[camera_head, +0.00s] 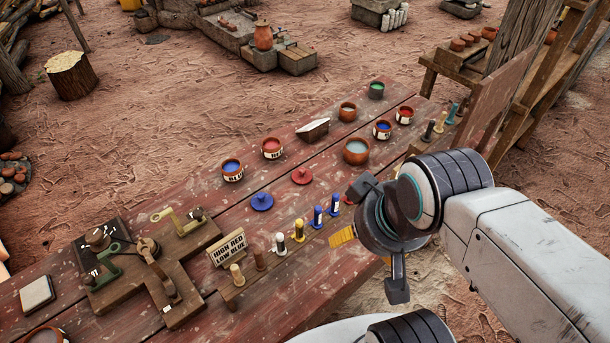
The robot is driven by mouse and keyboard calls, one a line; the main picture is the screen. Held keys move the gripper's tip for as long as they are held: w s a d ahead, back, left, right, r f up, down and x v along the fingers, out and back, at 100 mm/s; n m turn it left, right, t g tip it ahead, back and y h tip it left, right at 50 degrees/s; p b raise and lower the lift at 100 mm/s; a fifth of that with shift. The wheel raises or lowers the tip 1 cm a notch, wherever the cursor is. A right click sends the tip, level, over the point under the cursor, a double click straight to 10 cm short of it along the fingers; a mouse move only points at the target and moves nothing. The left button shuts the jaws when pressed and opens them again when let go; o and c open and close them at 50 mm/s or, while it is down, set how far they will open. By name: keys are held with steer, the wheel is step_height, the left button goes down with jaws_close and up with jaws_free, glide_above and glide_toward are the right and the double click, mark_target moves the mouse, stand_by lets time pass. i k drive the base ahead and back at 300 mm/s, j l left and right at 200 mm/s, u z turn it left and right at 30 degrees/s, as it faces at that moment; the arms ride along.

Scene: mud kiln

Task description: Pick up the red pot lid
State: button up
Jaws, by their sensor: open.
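The red pot lid (302,176) lies flat on the wooden table, its small knob facing up. A blue pot lid (262,201) lies to its left and a little nearer. My gripper (374,240) is open and empty, to the right of the red lid and nearer the camera, over the table's front edge. The gripper is apart from the lid. The lid is in full view.
Blue and white posts (318,216) stand in a row in front of the lids. Small pots (272,148) and a clay bowl (356,151) stand behind. A sign (228,247) and a wooden fixture with levers (150,262) are at left.

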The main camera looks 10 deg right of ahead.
mark_target(302, 175)
steer(key=i+l+u, duration=0.15)
steer(key=l+u, duration=0.3)
steer(key=l, duration=0.25)
steer(key=i+l+u, duration=0.1)
steer(key=l+u, duration=0.3)
steer(key=l, duration=0.35)
